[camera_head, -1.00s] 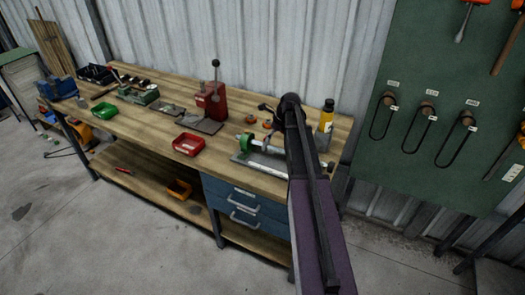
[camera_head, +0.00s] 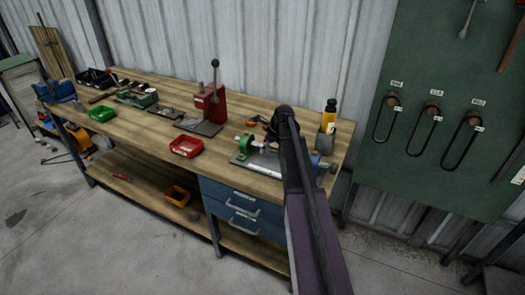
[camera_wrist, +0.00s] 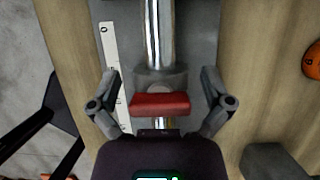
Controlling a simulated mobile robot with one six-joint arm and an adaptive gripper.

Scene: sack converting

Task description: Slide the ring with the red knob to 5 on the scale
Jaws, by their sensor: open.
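In the wrist view, the red knob (camera_wrist: 160,104) sits on a grey ring (camera_wrist: 179,77) around a shiny metal rod (camera_wrist: 159,30). My gripper (camera_wrist: 161,86) is open, with one finger on each side of the ring and knob, apart from both. A white scale (camera_wrist: 108,48) lies along the left of the rod; a 0 shows near its top, and its lower part is partly covered by the left finger. In the head view, the green-ended fixture (camera_head: 243,146) and the white scale (camera_head: 262,171) show, but my arm hides the ring.
The wooden workbench (camera_head: 150,128) holds a red tray (camera_head: 186,146), a red lever press (camera_head: 211,100) and a green tray (camera_head: 102,113). A yellow bottle (camera_head: 328,118) stands behind right of the fixture. An orange round thing (camera_wrist: 312,61) lies at the right in the wrist view.

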